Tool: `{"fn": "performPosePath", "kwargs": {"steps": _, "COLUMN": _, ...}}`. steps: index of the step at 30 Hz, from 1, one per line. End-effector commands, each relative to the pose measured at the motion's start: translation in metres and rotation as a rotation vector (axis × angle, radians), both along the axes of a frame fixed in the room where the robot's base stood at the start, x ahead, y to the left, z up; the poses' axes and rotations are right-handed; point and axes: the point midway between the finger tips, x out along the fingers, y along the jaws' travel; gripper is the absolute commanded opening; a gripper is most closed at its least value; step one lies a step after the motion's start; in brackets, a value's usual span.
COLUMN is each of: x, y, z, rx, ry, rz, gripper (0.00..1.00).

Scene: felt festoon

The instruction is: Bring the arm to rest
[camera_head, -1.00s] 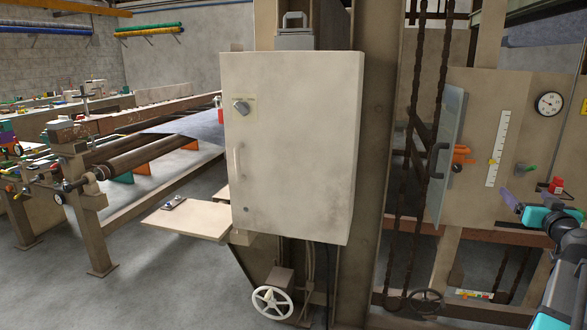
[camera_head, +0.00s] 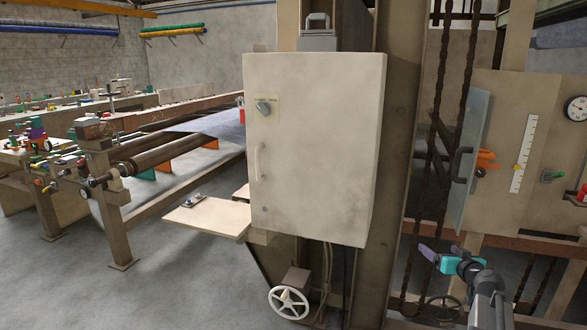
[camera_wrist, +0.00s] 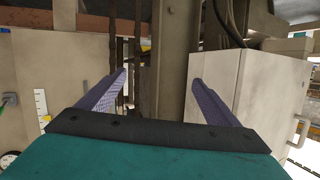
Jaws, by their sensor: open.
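My gripper (camera_head: 430,254) is at the lower right of the head view, in front of the machine frame and right of the large beige cabinet. Its jaws are open and nothing is between them. In the wrist view the two purple fingers (camera_wrist: 160,82) stand well apart. Past them are a dark brown column and twisted dark bars. My arm comes in from the lower right corner of the head view.
The closed beige cabinet (camera_head: 315,150) stands in the middle. A white handwheel (camera_head: 289,302) is below it, and a small shelf (camera_head: 207,217) juts out left. An open glass-like door (camera_head: 468,160) is hinged on the right panel (camera_head: 545,150). Grey floor at left is free.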

Motion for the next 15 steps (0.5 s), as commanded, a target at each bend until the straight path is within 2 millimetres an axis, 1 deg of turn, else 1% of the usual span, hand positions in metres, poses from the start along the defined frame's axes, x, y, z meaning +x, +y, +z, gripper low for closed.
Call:
{"fn": "performPosePath", "kwargs": {"steps": 1, "x": 0.003, "y": 0.021, "z": -0.021, "rx": 0.005, "ry": 0.029, "rz": 0.027, "gripper": 0.85}}
{"fn": "performPosePath", "kwargs": {"steps": 4, "x": 0.007, "y": 0.055, "z": -0.057, "rx": 0.011, "ry": 0.082, "rz": 0.075, "gripper": 0.85}}
{"fn": "performPosePath", "kwargs": {"steps": 8, "x": 0.006, "y": 0.100, "z": -0.105, "rx": 0.021, "ry": 0.152, "rz": 0.137, "gripper": 0.85}}
{"fn": "performPosePath", "kwargs": {"steps": 9, "x": 0.005, "y": 0.114, "z": -0.119, "rx": 0.024, "ry": 0.176, "rz": 0.156, "gripper": 0.85}}
{"fn": "performPosePath", "kwargs": {"steps": 11, "x": 0.002, "y": 0.135, "z": -0.140, "rx": 0.029, "ry": 0.212, "rz": 0.185, "gripper": 0.85}}
{"fn": "performPosePath", "kwargs": {"steps": 12, "x": -0.001, "y": 0.149, "z": -0.155, "rx": 0.032, "ry": 0.236, "rz": 0.205, "gripper": 0.85}}
{"fn": "performPosePath", "kwargs": {"steps": 14, "x": -0.007, "y": 0.169, "z": -0.176, "rx": 0.037, "ry": 0.272, "rz": 0.232, "gripper": 0.85}}
{"fn": "performPosePath", "kwargs": {"steps": 15, "x": -0.011, "y": 0.183, "z": -0.190, "rx": 0.041, "ry": 0.298, "rz": 0.251, "gripper": 0.85}}
